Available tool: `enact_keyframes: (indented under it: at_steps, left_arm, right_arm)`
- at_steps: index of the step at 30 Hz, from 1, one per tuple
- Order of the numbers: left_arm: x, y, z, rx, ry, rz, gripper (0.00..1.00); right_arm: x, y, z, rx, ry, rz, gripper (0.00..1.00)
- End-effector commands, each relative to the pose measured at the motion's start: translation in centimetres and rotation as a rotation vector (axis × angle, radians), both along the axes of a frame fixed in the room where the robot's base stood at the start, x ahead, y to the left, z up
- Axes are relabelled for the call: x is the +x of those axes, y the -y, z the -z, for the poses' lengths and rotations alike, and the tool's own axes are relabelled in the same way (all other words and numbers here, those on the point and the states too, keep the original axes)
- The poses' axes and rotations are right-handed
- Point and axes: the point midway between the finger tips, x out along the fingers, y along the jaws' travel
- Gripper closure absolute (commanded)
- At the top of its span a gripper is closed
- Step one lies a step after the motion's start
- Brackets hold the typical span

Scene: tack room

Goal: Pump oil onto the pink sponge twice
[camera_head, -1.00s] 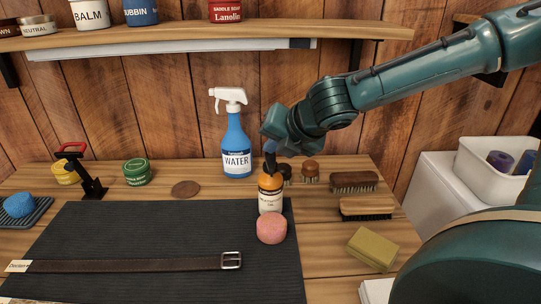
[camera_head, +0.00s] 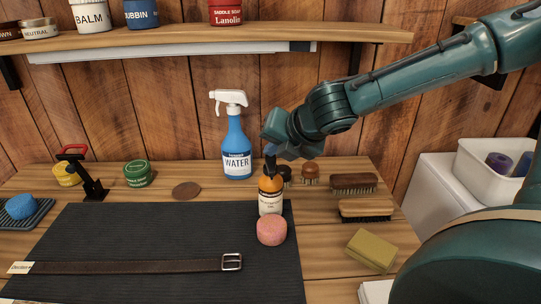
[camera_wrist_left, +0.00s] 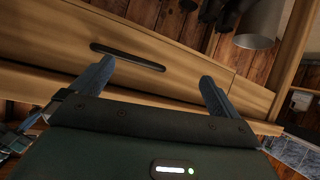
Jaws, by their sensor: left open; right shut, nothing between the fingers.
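The pink sponge (camera_head: 271,230) lies on the dark mat (camera_head: 150,236) near its right edge. The amber oil bottle (camera_head: 270,195) with a pale label stands upright just behind the sponge. My right gripper (camera_head: 271,153) is shut and points down right over the top of the bottle, hiding most of its pump head. I cannot tell whether its fingertips touch the pump. My left gripper (camera_wrist_left: 150,85) is open and empty in the left wrist view, in front of a wooden drawer front. It does not show in the head view.
A blue water spray bottle (camera_head: 237,145) stands behind, left of the oil bottle. Brushes (camera_head: 366,209) and a yellow-green sponge (camera_head: 371,250) lie to the right. A belt (camera_head: 130,266) lies across the mat. A blue sponge (camera_head: 20,206) sits at far left. A shelf (camera_head: 200,34) hangs above.

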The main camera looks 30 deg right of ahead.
Motion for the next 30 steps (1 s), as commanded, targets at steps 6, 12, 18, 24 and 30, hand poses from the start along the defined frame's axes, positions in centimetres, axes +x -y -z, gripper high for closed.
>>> enact_keyframes:
  at_steps: [6,12,18,24,30]
  left_arm:
    - [0.0,0.0,0.0,0.008,0.004,0.003,0.00]
    - [-0.2,-0.2,-1.8,0.043,-0.003,0.009,0.00]
    - [-0.5,-0.6,-2.5,0.076,-0.024,0.015,0.00]
    - [-0.7,-1.7,-2.3,0.098,-0.060,-0.006,0.00]
    - [-0.7,-1.8,-1.7,0.096,-0.074,-0.019,0.00]
  right_arm:
    - [-0.1,0.0,0.2,-0.001,-0.004,0.002,1.00]
    - [-0.1,0.0,-2.4,-0.001,-0.004,0.002,1.00]
    - [0.0,0.0,-4.5,-0.001,-0.001,0.001,1.00]
    - [0.0,0.0,-6.0,-0.002,0.000,0.000,1.00]
    - [0.0,0.0,-6.0,0.000,0.001,0.001,1.00]
